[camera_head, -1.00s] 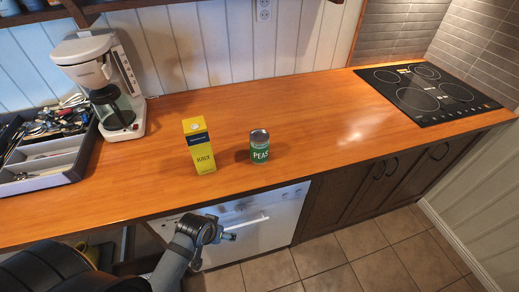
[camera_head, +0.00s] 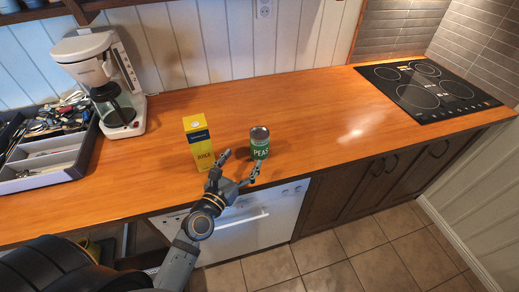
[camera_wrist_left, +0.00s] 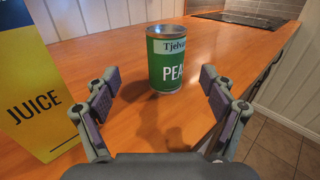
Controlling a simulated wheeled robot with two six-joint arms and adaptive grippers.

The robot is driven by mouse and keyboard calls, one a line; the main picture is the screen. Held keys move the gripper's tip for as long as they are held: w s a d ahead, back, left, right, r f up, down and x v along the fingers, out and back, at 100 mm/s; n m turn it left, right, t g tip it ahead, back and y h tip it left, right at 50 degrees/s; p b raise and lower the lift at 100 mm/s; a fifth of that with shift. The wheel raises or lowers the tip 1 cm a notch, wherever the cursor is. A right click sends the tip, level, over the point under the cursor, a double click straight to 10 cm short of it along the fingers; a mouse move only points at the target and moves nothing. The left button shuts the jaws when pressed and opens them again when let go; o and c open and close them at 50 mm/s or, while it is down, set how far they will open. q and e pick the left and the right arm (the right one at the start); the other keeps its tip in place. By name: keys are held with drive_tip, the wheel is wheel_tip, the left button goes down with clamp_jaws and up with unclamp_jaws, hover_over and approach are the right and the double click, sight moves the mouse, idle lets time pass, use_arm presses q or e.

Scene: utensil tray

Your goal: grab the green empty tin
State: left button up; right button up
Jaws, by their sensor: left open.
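The green tin (camera_head: 260,143), labelled PEAS, stands upright on the wooden counter, right of the yellow juice carton. It also shows in the left wrist view (camera_wrist_left: 166,62), ahead of and between my fingers but apart from them. My left gripper (camera_head: 242,168) is open and empty at the counter's front edge, just in front of the tin and a little to its left. In the left wrist view its fingers (camera_wrist_left: 160,97) are spread wide. Whether the tin is empty cannot be told. My right gripper is not in view.
The yellow juice carton (camera_head: 197,144) stands close to the left of my left gripper and also shows in the wrist view (camera_wrist_left: 40,85). A coffee maker (camera_head: 103,84) and utensil tray (camera_head: 48,174) are at the left. A cooktop (camera_head: 425,91) is at the right. The counter between tin and cooktop is clear.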

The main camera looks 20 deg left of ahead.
sight(256, 146)
use_arm(q)
drive_tip(key=w, duration=0.3)
drive_tip(key=w+p, duration=0.1)
drive_tip(key=shift+w+d+r, duration=0.1)
drive_tip(key=shift+w+d, duration=0.2)
drive_tip(key=shift+d, duration=0.1)
drive_tip(key=shift+w, duration=0.4)
drive_tip(key=w, duration=0.1)
drive_tip(key=w+d, duration=0.1)
drive_tip(key=w, duration=0.2)
drive_tip(key=shift+w+d, duration=0.1)
drive_tip(key=shift+d, duration=0.2)
drive_tip(key=shift+w+f, duration=0.2)
drive_tip(key=shift+w, duration=0.25)
drive_tip(key=shift+s+r, duration=0.1)
drive_tip(key=shift+s, duration=0.05)
drive_tip(key=shift+c, duration=0.4)
drive_tip(key=c, duration=1.2)
